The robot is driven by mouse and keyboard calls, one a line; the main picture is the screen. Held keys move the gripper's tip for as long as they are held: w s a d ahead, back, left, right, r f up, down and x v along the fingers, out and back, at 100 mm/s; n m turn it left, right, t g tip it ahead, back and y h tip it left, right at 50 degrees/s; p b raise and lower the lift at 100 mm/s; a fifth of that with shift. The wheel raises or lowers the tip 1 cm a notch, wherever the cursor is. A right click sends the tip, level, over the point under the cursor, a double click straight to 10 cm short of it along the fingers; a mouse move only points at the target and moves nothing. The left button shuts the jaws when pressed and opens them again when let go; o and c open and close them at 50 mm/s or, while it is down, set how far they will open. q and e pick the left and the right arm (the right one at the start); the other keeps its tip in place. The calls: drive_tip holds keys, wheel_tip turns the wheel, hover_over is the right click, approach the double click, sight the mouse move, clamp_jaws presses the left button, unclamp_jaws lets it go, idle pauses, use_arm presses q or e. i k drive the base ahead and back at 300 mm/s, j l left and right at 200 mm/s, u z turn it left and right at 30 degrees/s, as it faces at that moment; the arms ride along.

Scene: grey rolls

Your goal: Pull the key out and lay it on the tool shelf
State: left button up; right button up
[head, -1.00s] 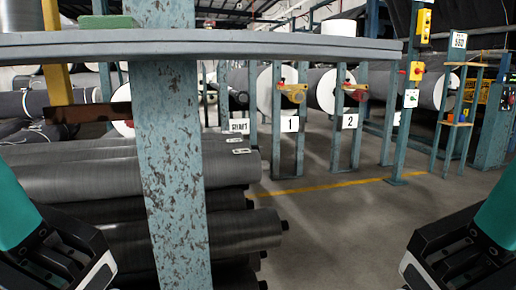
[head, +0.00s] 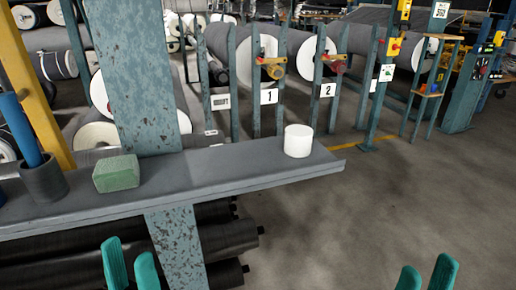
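No key can be made out in the head view. The likely tool shelf, a grey board (head: 225,172), crosses the left and middle of the view, fixed to a chipped blue-green post (head: 128,75). On it stand a green block (head: 116,174), a white cylinder (head: 298,141) near its right end and a dark cup (head: 44,181) with a blue rod. My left gripper (head: 129,262) shows two teal fingers with a gap, below the shelf's front edge. My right gripper (head: 428,275) shows two parted teal fingers at the bottom right. Both look empty.
Dark rolls (head: 210,238) are stacked under the shelf. A control cabinet (head: 480,75) is at the far right. The floor at right is clear.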

sight(250, 159)
drive_tip(key=i+l+z, duration=0.15)
drive_tip(key=l+z, duration=0.2)
drive_tip(key=i+l+z, duration=0.3)
drive_tip(key=l, duration=0.25)
drive_tip(key=i+l+z, duration=0.2)
drive_tip(key=l+z, duration=0.15)
drive_tip(key=i+l, duration=0.25)
drive_tip(key=i, duration=0.15)
drive_tip(key=i+l+u, duration=0.15)
drive_tip(key=i+u, duration=0.25)
drive_tip(key=u, duration=0.2)
drive_tip(key=i+l+u, duration=0.1)
drive_tip(key=i+u, duration=0.2)
drive_tip(key=u, duration=0.2)
drive_tip(key=i+l+u, duration=0.15)
drive_tip(key=u, duration=0.3)
drive_tip(key=i+l+u, duration=0.1)
drive_tip(key=i+u, duration=0.3)
drive_tip(key=i+l+u, duration=0.15)
drive_tip(key=u, duration=0.25)
drive_tip(key=i+l+u, duration=0.5)
drive_tip(key=l+u, duration=0.15)
drive_tip(key=u, duration=0.15)
drive_tip(key=i+l+u, duration=0.15)
drive_tip(key=l+u, duration=0.25)
